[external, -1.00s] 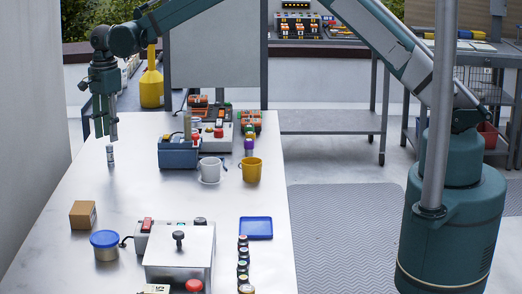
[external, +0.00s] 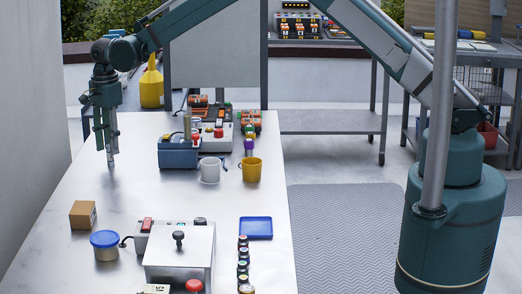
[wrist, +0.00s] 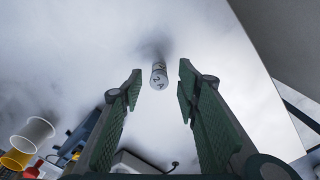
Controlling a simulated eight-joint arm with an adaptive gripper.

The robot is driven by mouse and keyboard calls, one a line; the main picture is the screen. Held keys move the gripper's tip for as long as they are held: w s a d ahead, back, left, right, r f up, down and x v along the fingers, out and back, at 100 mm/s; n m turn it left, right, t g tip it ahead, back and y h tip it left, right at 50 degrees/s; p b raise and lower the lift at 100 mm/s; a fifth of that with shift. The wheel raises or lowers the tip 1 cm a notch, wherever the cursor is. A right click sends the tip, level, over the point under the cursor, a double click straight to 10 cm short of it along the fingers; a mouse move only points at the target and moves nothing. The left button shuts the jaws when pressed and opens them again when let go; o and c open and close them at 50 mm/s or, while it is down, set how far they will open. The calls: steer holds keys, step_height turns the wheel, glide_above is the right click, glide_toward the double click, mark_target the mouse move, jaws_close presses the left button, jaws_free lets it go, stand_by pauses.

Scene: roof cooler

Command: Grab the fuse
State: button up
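The fuse (wrist: 159,75) is a small white and grey cylinder with dark markings. In the wrist view it stands on the table between and just beyond my fingertips, with clear space on both sides. My gripper (wrist: 158,82) is open around its line. I cannot tell there how far the fingertips are above the tabletop.
The white table (external: 60,240) is bare around the fuse. A blue box (external: 178,154), a white mug (external: 209,170) and a yellow mug (external: 252,170) stand to the right. A cardboard box (external: 83,214) and a blue-lidded tub (external: 105,246) stand nearer the front.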

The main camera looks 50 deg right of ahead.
mark_target(112, 165)
steer(key=shift+f, duration=1.8)
steer(key=c, duration=1)
